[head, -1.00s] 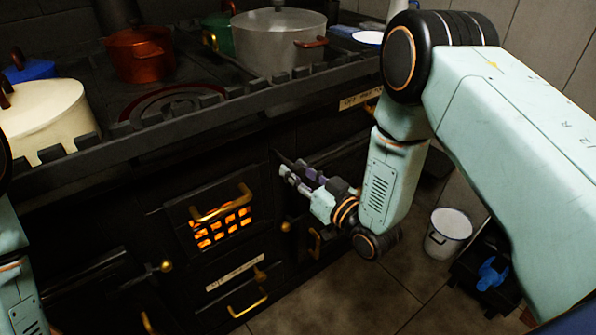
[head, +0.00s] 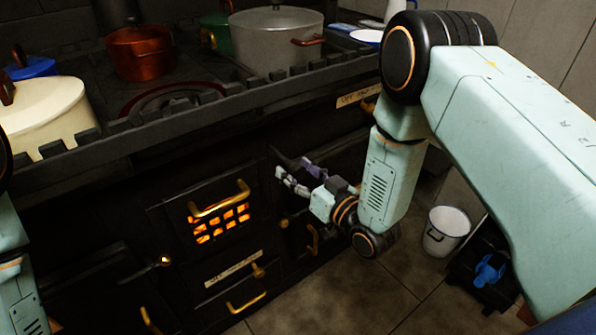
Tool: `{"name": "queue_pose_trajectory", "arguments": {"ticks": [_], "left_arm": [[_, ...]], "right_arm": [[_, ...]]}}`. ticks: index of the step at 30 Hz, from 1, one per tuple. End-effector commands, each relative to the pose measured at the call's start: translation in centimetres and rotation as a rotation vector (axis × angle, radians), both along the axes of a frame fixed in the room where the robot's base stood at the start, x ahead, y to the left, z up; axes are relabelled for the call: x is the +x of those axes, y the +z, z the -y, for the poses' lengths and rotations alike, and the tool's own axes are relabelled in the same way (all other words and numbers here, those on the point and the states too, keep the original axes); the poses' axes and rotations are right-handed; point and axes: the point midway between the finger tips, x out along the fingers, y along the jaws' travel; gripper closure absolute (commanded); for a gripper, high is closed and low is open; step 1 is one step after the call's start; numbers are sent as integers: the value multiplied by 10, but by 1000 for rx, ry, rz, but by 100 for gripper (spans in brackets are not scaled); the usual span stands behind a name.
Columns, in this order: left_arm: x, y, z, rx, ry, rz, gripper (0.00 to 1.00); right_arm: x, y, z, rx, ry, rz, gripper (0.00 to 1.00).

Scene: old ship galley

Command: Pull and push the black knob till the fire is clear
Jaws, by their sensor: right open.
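The fire glows orange behind the barred window of the firebox door (head: 218,228) on the black stove front. My right gripper (head: 282,176) is at the stove front, just right of that door, with its fingers apart. A thin dark piece sticks out by its upper fingertip; I cannot tell whether it is the black knob or part of the finger. No black knob stands out clearly against the dark stove. I see nothing held in the right gripper. Part of my left arm shows at the left edge, but its gripper is out of view.
Above, the railed stove top carries a cream pot (head: 45,110), a red pot (head: 140,52) and a grey pot (head: 276,38). Brass handles, such as the firebox one (head: 220,203), stick out in front. A white bucket (head: 446,232) stands on the floor at right.

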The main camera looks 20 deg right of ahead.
Motion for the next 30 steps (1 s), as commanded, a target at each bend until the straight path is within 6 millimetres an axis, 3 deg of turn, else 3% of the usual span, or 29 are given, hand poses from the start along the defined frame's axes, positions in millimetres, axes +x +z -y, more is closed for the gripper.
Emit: {"name": "queue_pose_trajectory", "arguments": {"ticks": [7,21,30], "left_arm": [[0,0,0,0,0,0,60],[0,0,0,0,0,0,60],[0,0,0,0,0,0,60]], "right_arm": [[-11,-1,6,0,-4,-2,44],[-91,-1,39,3,-5,-3,44],[-111,0,46,0,-1,-1,44]]}}
